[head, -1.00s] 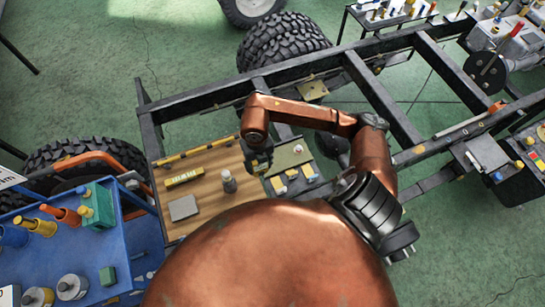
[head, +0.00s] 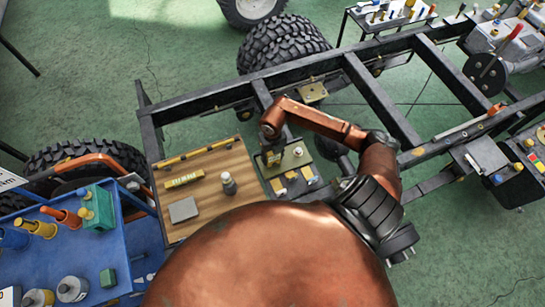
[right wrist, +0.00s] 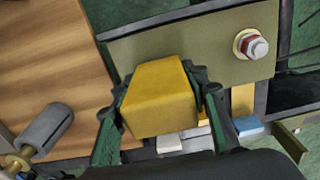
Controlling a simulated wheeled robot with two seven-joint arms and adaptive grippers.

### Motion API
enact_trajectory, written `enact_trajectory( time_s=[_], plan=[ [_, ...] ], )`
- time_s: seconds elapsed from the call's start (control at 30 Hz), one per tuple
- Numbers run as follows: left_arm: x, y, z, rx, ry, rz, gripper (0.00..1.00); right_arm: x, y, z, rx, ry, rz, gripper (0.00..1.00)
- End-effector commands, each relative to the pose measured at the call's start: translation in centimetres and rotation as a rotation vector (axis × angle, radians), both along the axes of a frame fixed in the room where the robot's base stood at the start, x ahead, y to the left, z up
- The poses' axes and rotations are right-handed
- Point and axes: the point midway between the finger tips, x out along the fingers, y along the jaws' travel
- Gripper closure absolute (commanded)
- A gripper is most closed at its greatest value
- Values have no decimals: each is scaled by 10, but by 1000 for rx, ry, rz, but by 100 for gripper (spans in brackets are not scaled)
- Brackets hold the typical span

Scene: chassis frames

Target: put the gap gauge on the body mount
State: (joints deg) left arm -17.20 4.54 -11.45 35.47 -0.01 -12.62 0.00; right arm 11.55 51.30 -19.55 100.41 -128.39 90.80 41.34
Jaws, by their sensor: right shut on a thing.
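The gap gauge, a plain yellow block (right wrist: 160,98), is between the fingers of my right gripper (right wrist: 162,105), which is shut on it. In the head view my right gripper (head: 272,150) is over the left part of an olive plate (head: 296,158), which looks like the body mount. In the right wrist view this plate (right wrist: 205,50) lies behind the block and carries a bolt with a red and silver head (right wrist: 251,44). I cannot tell whether the block touches the plate. My left gripper is not in view.
A wooden board (head: 215,205) left of the plate holds a grey cylinder (head: 228,182), a yellow labelled bar (head: 184,180) and a grey square (head: 184,210). Small yellow and pale pieces (head: 292,175) lie just below the plate. Dark chassis rails (head: 215,97) run behind.

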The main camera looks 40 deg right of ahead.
Motion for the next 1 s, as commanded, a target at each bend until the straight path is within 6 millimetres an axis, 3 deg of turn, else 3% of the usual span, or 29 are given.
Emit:
enact_trajectory(
  time_s=[0.4,0.43,0.67,1.0],
  plan=[
    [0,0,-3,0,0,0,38,1,0,-8,0,-3,1,87],
    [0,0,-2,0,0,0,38,1,0,-7,0,-2,1,57],
    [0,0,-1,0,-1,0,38,1,0,-7,0,-2,1,41],
    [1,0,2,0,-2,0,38,1,0,-2,0,-2,1,41]
  ],
)
